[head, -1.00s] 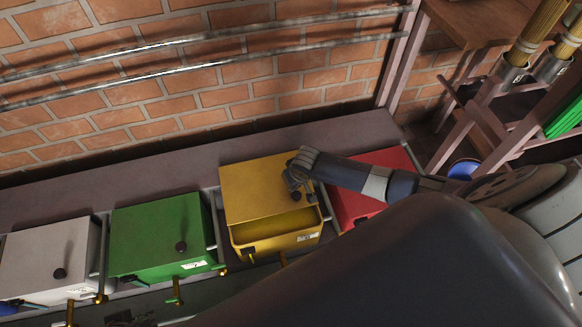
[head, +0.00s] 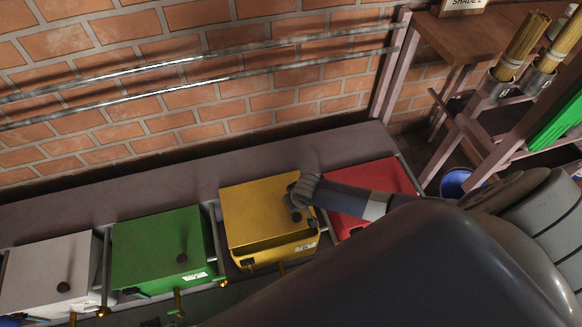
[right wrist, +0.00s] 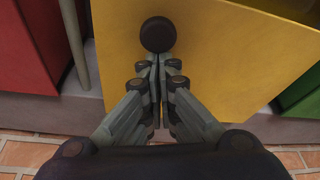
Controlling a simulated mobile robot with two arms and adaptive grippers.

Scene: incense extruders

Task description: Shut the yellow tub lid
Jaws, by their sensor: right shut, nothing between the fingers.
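The yellow tub (head: 280,256) stands in a row on the shelf, between the green and red tubs. My left gripper is not in view.
A green tub (head: 160,245) and a white tub (head: 45,275) stand to the left, a red tub (head: 370,190) to the right. A brick wall with metal rails (head: 200,97) is behind. A wooden rack (head: 500,140) stands at the right.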

